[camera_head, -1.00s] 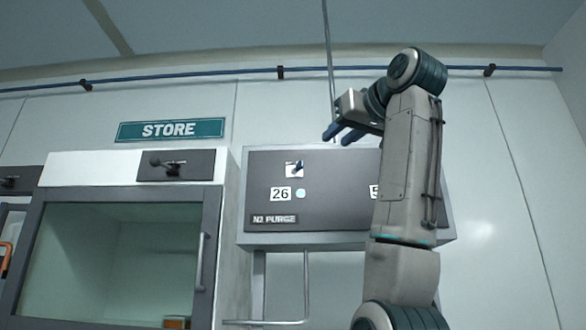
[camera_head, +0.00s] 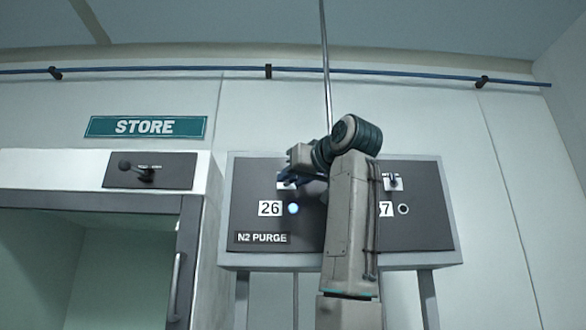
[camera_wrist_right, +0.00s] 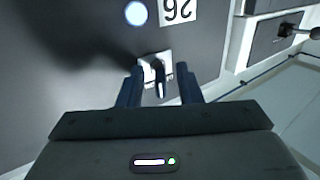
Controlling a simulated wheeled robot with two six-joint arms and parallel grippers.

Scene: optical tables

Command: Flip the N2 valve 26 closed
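The N2 PURGE panel (camera_head: 420,225) is a dark board in a light frame on the wall. On it, the label 26 (camera_head: 270,209) sits beside a lit pale blue lamp (camera_head: 294,209). Valve 26 is above them, mostly hidden behind my right gripper (camera_head: 291,180) in the head view. In the right wrist view, the small dark lever of valve 26 (camera_wrist_right: 158,76) on its white plate lies between the two blue fingers of the gripper (camera_wrist_right: 160,90). The fingers are apart, with a gap on each side of the lever. My left gripper is not in view.
A second valve (camera_head: 393,182), with a label ending in 7 and an unlit lamp (camera_head: 404,209), is right of my right arm. At left stands a STORE cabinet (camera_head: 50,165) with its own lever (camera_head: 146,172). A thin vertical pipe (camera_head: 327,70) runs above the panel.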

